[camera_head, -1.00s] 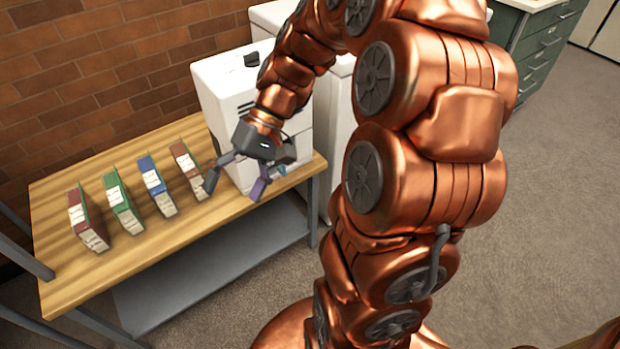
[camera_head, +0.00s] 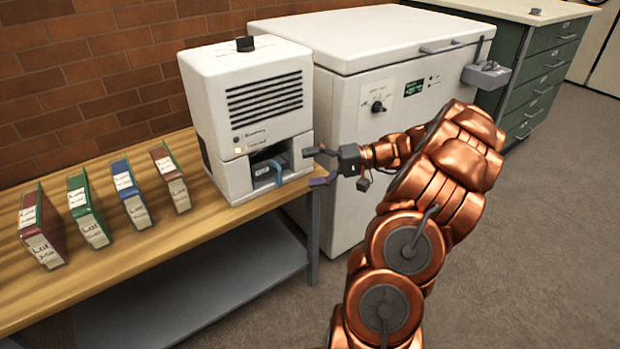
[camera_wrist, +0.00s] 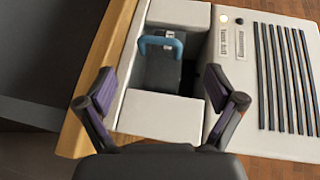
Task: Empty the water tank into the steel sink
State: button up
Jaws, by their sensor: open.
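The water tank (camera_head: 264,172) is a dark box with a blue handle (camera_head: 275,172), seated in the lower front opening of a white dehumidifier-like machine (camera_head: 215,100) on the wooden table. In the wrist view the tank (camera_wrist: 163,72) and its blue handle (camera_wrist: 160,42) lie ahead of my gripper, inside the opening. My gripper (camera_head: 316,167) is open and empty, to the right of the handle and apart from it. In the wrist view its two fingers (camera_wrist: 165,98) are spread wide with nothing between them. I see no steel sink in these frames.
Several upright binders (camera_head: 88,210) stand on the table (camera_head: 190,222) left of the machine. A white chest freezer (camera_head: 345,200) stands close on the right, behind my arm. A green drawer cabinet (camera_head: 535,75) is further right. The grey floor (camera_head: 520,250) at right is clear.

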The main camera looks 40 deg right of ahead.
jog(key=b, duration=0.2)
send_near(257, 177)
jog(key=shift+f+x, duration=0.15)
jog(key=shift+x, duration=0.9)
jog(key=shift+f+x, duration=0.15)
jog(key=shift+x, duration=0.85)
jog(key=c, duration=1.5)
jog(key=shift+r, duration=0.35)
jog(key=s+a+b, duration=0.1)
jog(key=s+b, duration=0.4)
jog(key=s, duration=1.2)
jog(key=shift+a, duration=0.25)
dwell(1.0)
jog(key=shift+r, duration=0.1)
dwell(0.3)
